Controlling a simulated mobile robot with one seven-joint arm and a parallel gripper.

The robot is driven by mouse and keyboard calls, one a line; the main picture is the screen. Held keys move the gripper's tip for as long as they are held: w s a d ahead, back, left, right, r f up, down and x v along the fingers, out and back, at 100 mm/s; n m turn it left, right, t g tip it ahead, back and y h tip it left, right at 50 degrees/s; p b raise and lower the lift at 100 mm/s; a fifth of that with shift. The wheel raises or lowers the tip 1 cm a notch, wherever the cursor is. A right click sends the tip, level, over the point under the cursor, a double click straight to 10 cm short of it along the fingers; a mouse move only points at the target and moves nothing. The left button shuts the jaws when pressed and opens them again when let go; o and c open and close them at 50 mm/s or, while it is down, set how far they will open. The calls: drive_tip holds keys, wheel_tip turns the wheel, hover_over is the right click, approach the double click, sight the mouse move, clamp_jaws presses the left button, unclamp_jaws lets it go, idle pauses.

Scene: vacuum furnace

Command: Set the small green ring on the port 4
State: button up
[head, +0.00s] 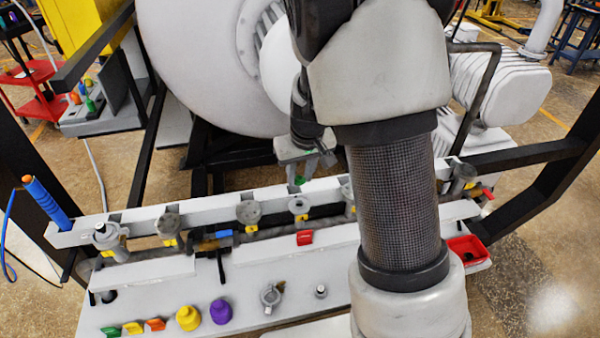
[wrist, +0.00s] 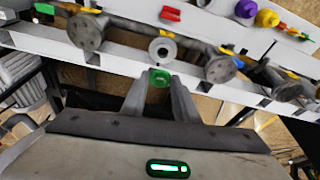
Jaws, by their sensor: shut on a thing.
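My gripper (head: 300,165) points down over the rail and is shut on the small green ring (head: 299,180). In the wrist view the green ring (wrist: 159,77) sits between the tips of my gripper (wrist: 158,88). A small pale port (head: 299,205) with a round opening stands just below the ring, fourth from the left in the row. It also shows just beyond the ring in the wrist view (wrist: 163,50). The ring looks apart from it. The port numbers are too small to read, so I cannot confirm which is port 4.
Larger flanged ports stand on both sides, one to the left (head: 248,212) and one to the right (head: 348,195), partly behind my arm. A red handle (head: 305,238) lies in front. Coloured caps, including a purple one (head: 221,312), stand on the front shelf. A red bin (head: 467,250) is at right.

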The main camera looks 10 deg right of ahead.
sight(301, 183)
drive_tip(key=shift+s+f, duration=0.25)
drive_tip(key=shift+f, duration=1.7)
drive_tip(key=shift+f+b, duration=1.75)
drive_tip(key=shift+f, duration=0.3)
drive_tip(key=o, duration=1.1)
drive_tip(key=shift+f, duration=0.1)
drive_tip(key=shift+p+v, duration=0.7)
drive_tip(key=shift+v, duration=8.05)
